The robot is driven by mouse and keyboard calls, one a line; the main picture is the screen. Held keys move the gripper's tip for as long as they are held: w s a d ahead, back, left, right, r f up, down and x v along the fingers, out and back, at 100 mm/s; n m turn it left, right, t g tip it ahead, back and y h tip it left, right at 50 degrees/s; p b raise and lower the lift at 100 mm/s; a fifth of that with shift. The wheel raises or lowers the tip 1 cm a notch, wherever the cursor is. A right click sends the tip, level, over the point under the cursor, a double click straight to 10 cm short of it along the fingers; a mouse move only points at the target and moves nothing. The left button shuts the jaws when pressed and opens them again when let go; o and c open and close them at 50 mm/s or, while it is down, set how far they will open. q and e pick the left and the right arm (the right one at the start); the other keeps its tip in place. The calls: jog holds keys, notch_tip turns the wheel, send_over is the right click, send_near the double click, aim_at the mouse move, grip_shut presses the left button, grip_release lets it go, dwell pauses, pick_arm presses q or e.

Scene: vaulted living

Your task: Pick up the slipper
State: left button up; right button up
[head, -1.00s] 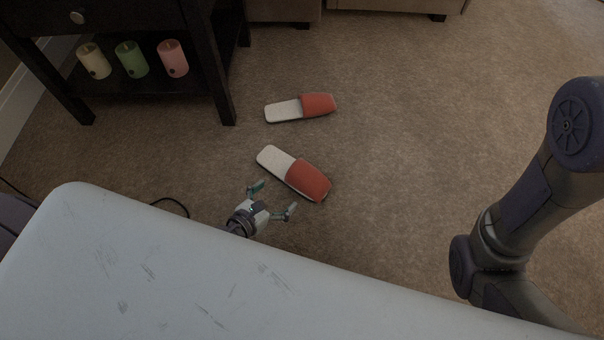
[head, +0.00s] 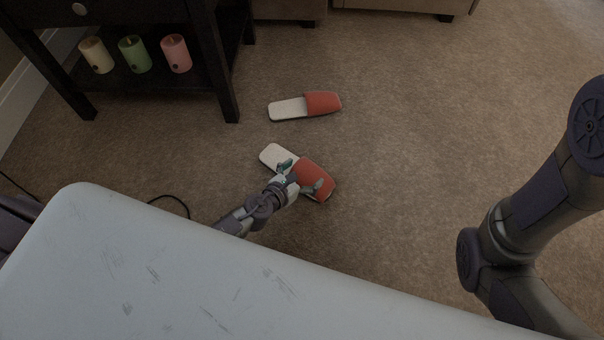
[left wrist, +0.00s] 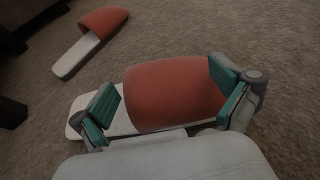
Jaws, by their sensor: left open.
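Two slippers with white soles and red-orange uppers lie on the carpet. The nearer slipper (head: 318,176) is partly covered by my left gripper (head: 299,176) in the head view. In the left wrist view the nearer slipper (left wrist: 172,92) lies across the space between the fingers of my left gripper (left wrist: 166,104), which is open. One teal finger is on each side of the red upper; I cannot tell whether they touch it. The farther slipper (head: 322,103) lies apart, beyond the gripper, and also shows at the upper left of the wrist view (left wrist: 103,21). My right gripper is not seen.
A dark side table (head: 229,90) stands at the upper left, with cream (head: 97,55), green (head: 134,54) and pink (head: 176,54) candles on its low shelf. A black cable (head: 178,202) lies on the carpet. Carpet right of the slippers is clear.

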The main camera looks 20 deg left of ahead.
pick_arm(q)
jog(key=c, duration=1.7)
jog(key=shift+c, duration=0.2)
